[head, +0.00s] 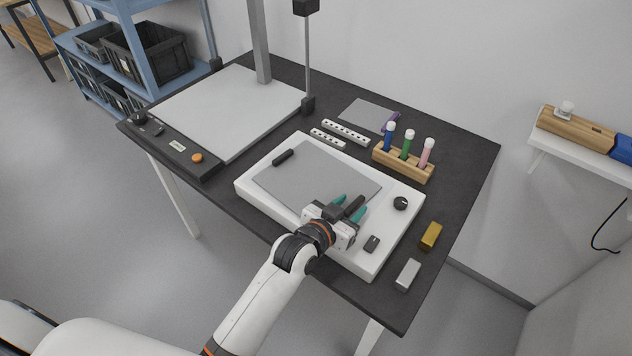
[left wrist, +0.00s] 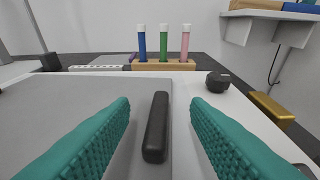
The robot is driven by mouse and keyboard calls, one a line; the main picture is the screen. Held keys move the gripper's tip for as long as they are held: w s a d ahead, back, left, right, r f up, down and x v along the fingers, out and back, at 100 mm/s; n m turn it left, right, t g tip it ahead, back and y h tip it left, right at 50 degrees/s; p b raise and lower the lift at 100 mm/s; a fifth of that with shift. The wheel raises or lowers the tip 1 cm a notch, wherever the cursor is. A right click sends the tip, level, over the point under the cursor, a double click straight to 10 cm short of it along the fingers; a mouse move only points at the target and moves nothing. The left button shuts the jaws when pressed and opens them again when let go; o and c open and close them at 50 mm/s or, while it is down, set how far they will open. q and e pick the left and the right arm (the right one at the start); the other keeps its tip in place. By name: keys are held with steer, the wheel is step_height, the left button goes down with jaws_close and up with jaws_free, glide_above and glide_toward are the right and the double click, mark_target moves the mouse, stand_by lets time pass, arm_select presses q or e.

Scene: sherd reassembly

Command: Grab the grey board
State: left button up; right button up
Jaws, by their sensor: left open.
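The grey board (head: 318,180) is a thin flat panel lying on a white base with rounded corners (head: 256,195). One black bar handle (head: 283,157) sits at its far left edge. A second black handle (head: 354,205) is at its near right edge. My left gripper (head: 349,206) is over this edge, its teal fingers apart on either side of the second handle. In the left wrist view the handle (left wrist: 156,128) stands between the open fingers (left wrist: 160,105), with a gap on both sides. The board (left wrist: 60,100) fills the left there. My right gripper is not in view.
A wooden rack (head: 403,164) with coloured tubes stands behind. A pale platform with a post (head: 225,110) is at left.

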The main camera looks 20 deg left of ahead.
arm_select(q)
steer(key=shift+x, duration=1.2)
jaws_close()
